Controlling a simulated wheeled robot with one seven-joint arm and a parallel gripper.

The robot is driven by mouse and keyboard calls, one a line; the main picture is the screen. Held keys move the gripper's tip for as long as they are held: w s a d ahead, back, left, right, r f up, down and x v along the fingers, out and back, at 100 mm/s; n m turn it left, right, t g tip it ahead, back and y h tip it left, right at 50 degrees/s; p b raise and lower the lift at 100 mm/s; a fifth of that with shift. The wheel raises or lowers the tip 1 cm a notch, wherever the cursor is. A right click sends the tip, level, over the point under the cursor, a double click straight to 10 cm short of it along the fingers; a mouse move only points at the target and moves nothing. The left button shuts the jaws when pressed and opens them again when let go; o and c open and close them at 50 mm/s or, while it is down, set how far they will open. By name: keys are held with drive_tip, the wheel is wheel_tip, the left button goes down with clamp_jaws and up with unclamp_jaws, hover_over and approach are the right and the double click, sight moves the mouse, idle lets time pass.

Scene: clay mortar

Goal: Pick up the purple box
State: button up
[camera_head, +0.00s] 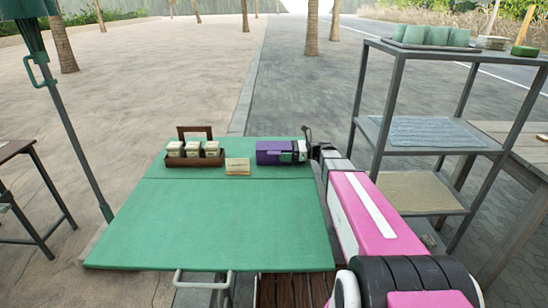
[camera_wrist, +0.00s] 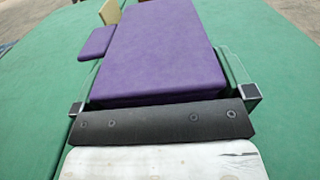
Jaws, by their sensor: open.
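The purple box (camera_head: 270,152) lies on the far right part of the green tabletop (camera_head: 230,222). In the wrist view the purple box (camera_wrist: 165,48) fills the upper middle. My gripper (camera_head: 298,151) is at the box's right end. Its green fingers stand on either side of the near end of the box in the wrist view, jaws open. I cannot tell whether either finger touches it. A small flat purple piece (camera_wrist: 98,42) shows just left of the box there; whether it is joined to the box is unclear. The box's underside is hidden.
A small cream card (camera_head: 237,166) stands left of the box. A brown wooden carrier (camera_head: 190,162) with 3 pale jars is farther left. A grey metal shelf rack (camera_head: 388,95) stands right of my arm. The front of the tabletop is clear. A pole (camera_head: 75,135) rises at left.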

drive_tip(key=c, duration=0.8)
drive_tip(key=shift+r, duration=0.1)
